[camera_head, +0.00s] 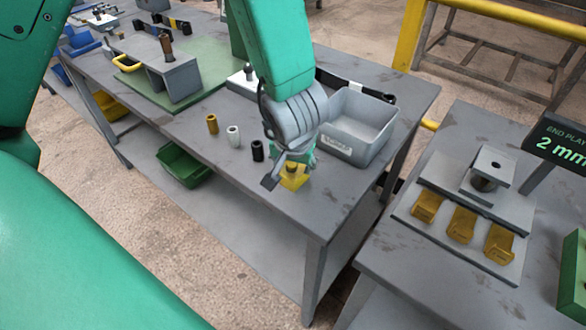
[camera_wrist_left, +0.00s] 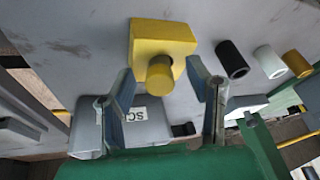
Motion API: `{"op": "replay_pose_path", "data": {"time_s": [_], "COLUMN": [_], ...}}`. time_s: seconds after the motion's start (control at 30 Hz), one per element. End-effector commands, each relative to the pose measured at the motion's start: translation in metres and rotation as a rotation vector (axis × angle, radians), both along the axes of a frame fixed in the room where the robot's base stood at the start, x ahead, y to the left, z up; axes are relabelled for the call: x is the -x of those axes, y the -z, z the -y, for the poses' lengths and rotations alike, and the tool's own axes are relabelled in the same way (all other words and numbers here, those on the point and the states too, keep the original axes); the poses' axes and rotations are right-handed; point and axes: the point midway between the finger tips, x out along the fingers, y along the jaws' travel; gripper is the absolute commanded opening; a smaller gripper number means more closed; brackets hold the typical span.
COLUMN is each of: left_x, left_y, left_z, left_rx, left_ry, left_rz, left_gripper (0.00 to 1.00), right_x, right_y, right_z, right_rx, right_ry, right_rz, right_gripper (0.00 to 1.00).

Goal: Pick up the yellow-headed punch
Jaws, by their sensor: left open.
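A yellow block with a round yellow stub, apparently the yellow-headed punch (camera_head: 294,180), is at the front edge area of the grey table, below my left gripper. In the left wrist view the yellow piece (camera_wrist_left: 163,38) shows its square block and its stub pointing toward the camera. My left gripper (camera_head: 285,168) is open. In the left wrist view its two fingers (camera_wrist_left: 160,78) stand apart on either side of the stub, with visible gaps. The head view partly hides the piece behind the gripper. My right gripper is not in view.
A grey labelled bin (camera_head: 374,119) stands right beside the left gripper. Black (camera_head: 257,151), white (camera_head: 233,136) and brass (camera_head: 212,124) sleeves stand in a row to the left. A second table (camera_head: 403,261) at right holds a fixture with yellow blocks.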

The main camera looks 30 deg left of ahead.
Motion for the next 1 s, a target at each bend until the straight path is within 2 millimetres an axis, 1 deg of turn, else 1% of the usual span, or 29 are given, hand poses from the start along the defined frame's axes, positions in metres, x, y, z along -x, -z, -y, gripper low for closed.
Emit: {"op": "replay_pose_path", "data": {"time_s": [0.07, 0.1, 0.2, 0.47, 0.57, 0.67, 0.9, 1.0], "left_x": [0.0, 0.0, 0.0, -0.001, -0.001, -0.001, -0.001, -0.001], "left_y": [-0.001, -0.001, -0.001, -0.001, -0.004, -0.018, -0.068, -0.084], "left_z": [0.0, 0.0, 0.0, 0.001, 0.001, 0.001, 0.0, 0.001], "left_rx": [0.0, 0.0, 0.0, 0.001, 0.001, -0.001, 0.0, 0.001], "left_ry": [0.0, 0.0, 0.0, 0.0, 0.0, 0.0, 0.0, 0.0], "left_rz": [0.001, 0.0, 0.0, 0.0, 0.0, 0.002, 0.003, 0.002], "left_gripper": [0.45, 0.31, 0.0, 0.0, 0.0, 0.0, 0.0, 0.0], "right_x": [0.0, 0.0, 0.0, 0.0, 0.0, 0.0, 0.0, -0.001], "right_y": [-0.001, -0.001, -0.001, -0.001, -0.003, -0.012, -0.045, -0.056], "right_z": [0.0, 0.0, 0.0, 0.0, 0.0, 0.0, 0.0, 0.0], "right_rx": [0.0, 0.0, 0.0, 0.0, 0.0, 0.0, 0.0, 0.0], "right_ry": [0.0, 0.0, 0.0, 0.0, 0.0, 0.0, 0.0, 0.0], "right_rz": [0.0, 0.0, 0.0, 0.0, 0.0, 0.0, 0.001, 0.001], "right_gripper": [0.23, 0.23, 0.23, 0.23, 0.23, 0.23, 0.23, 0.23]}}
